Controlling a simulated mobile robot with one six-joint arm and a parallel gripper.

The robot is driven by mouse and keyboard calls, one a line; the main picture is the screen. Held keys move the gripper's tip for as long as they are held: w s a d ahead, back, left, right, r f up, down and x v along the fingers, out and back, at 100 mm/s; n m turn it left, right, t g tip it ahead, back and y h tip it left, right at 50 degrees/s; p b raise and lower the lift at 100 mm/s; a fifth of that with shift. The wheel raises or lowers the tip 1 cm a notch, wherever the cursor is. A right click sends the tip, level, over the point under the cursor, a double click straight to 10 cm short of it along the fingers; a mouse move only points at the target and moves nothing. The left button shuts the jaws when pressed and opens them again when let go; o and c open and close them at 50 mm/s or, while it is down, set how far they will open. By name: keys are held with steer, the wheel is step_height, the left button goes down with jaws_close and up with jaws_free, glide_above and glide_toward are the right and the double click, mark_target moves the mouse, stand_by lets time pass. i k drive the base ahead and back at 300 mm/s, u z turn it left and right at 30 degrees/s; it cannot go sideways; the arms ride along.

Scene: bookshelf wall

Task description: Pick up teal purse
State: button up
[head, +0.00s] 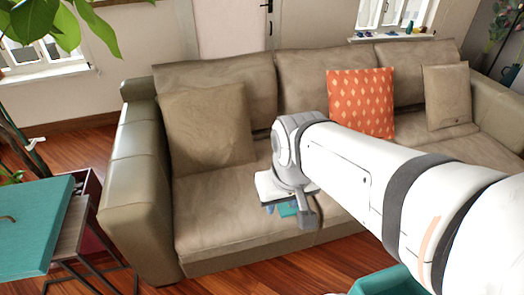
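My gripper (290,208) is low over the front of the sofa's middle seat, at the end of my white arm. A small teal thing, likely the teal purse (286,210), shows just under and beside it. Most of the purse is hidden behind my gripper and wrist. I cannot tell whether the fingers touch it, or whether they are open or shut.
The beige sofa (215,215) has a beige cushion (208,130), an orange patterned cushion (360,103) and a small tan cushion (447,97). A side table with a flat teal top (38,235) stands at left. Another teal object (385,282) shows at the bottom edge.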

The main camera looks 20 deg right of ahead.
mark_target(284, 209)
steer(key=z, duration=3.05)
steer(key=k, duration=1)
steer(key=u, duration=1.75)
steer(key=i, duration=1)
steer(key=u, duration=0.1)
